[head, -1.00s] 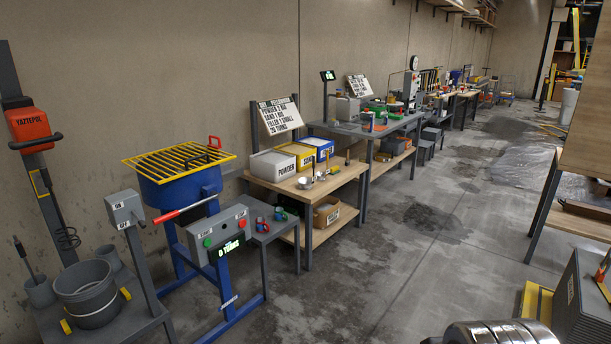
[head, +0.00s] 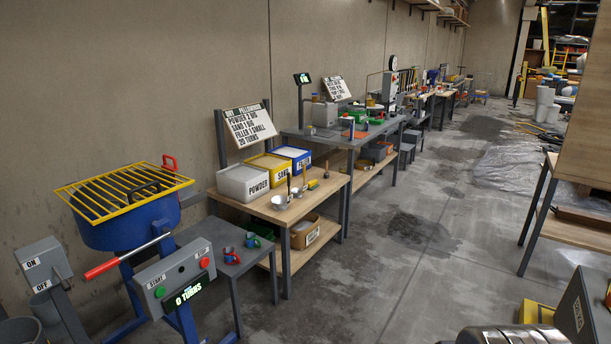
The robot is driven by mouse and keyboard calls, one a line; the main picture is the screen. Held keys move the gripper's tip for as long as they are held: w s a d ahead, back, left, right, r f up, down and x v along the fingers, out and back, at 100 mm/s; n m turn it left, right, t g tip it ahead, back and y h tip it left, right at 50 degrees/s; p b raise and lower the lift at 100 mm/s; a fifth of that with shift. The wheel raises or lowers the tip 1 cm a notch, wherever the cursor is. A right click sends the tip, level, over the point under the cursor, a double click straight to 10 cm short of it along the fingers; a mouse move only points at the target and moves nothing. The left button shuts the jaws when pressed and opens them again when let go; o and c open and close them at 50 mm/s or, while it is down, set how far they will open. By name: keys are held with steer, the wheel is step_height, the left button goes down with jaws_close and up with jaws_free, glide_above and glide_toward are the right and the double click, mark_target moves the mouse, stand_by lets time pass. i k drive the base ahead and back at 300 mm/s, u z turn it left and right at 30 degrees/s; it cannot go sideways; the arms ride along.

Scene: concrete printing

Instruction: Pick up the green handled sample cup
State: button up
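Two small cups with coloured parts stand close together on the low grey side table (head: 222,238), beside the blue mixer. My gripper is not in view; only a rounded metal part, probably of my arm, shows at the bottom right edge, far from the cups.
The blue mixer (head: 128,228) with its yellow grate and grey control box (head: 174,279) stands left of the cups. A wooden bench (head: 318,205) with powder, sand and filler bins is behind them. Open concrete floor (head: 400,270) lies to the right. A wooden shelf unit (head: 538,250) stands farther right.

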mark_target(251, 239)
steer(key=u, duration=0.1)
steer(key=i, duration=1.7)
steer(key=u, duration=0.6)
steer(key=i, duration=0.85)
steer(key=u, duration=0.7)
steer(key=i, duration=0.8)
steer(key=u, duration=0.3)
